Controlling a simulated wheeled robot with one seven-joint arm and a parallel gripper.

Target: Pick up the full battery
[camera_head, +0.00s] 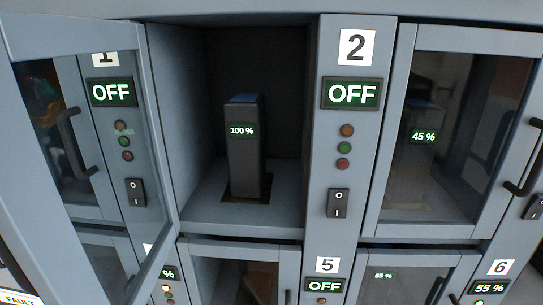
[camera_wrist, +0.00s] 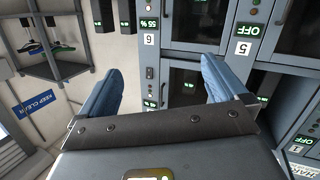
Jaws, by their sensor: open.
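The full battery (camera_head: 245,148) is a dark upright block with a green "100 %" display. It stands in the open compartment left of the panel marked 2, on a dark base in the compartment floor. My gripper (camera_wrist: 163,85) shows only in the wrist view, where its two blue fingers are spread wide with nothing between them. The wrist view looks upside down at the cabinet front. The full battery cannot be made out there, and my gripper is not in the head view.
The compartment's glass door (camera_head: 88,150) stands swung open to the left. To the right, a closed glass door (camera_head: 447,125) covers a battery reading "45 %" (camera_head: 424,136). Panel 2 (camera_head: 352,130) carries an "OFF" display, lights and a switch. A shelf (camera_wrist: 62,72) is at the wrist view's left.

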